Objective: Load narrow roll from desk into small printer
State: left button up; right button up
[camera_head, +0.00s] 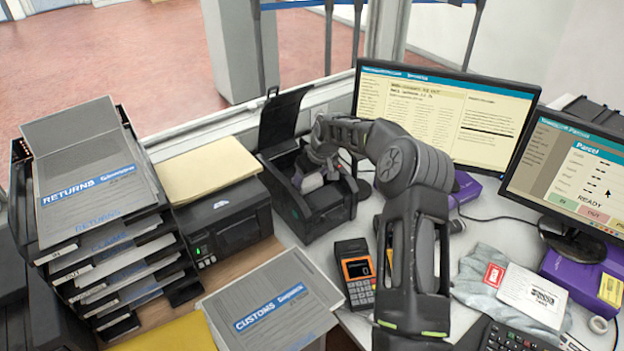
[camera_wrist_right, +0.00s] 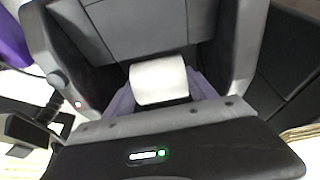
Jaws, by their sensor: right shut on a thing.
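The small printer (camera_head: 318,219) is a black unit on the desk with its lid (camera_head: 281,118) raised. In the right wrist view its front edge (camera_wrist_right: 215,150) with a green light crosses the bottom. The narrow roll (camera_wrist_right: 158,80) is white and shows in the printer's opening in that view. My right gripper (camera_head: 312,183) is at the opening, shut on the roll, with greyish-purple pieces either side of it in the wrist view. Whether the roll touches the printer's floor is hidden. In the head view I cannot make the roll out. My left gripper is not in view.
A larger printer (camera_head: 228,221) stands close on the left, beside stacked trays (camera_head: 105,255). A card terminal (camera_head: 354,270) sits in front of the small printer. Two monitors (camera_head: 440,110) stand at the right. A grey parcel bag (camera_head: 478,272) and customs folder (camera_head: 270,306) crowd the front.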

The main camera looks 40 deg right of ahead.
jog(key=shift+w+f, duration=0.3)
jog(key=shift+f, duration=0.3)
jog(key=o, duration=1.6)
jog(key=b+v, duration=0.2)
jog(key=v, duration=0.5)
jog(key=shift+s+r, duration=0.2)
jog(key=shift+r, duration=0.15)
